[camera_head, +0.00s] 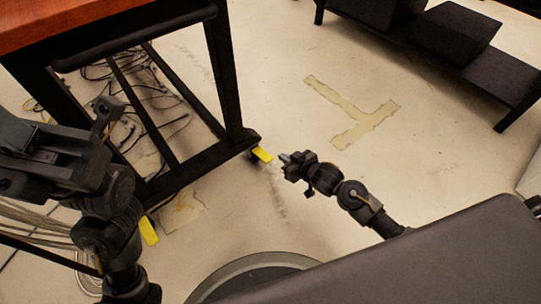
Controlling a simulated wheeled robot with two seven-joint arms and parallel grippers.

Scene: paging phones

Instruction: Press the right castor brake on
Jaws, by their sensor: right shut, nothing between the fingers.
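The right castor brake (262,154) is a small yellow pedal on the dark castor at the foot of the cart's right leg. My right gripper (285,158) is shut and empty, with its tips just to the right of the pedal. A small gap shows between them in the picture; their height difference is hard to judge. A second yellow pedal (149,231) is at the lower left, by the cart's near leg. My left arm fills the left side, in front of the cart; its fingers do not show clearly enough to read.
The cart (222,75) has a black frame and a reddish-brown top. Cables (135,95) lie on the floor under it and at the lower left. A low black shelf (440,60) stands at the upper right. The floor between is clear, with tape marks (355,125).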

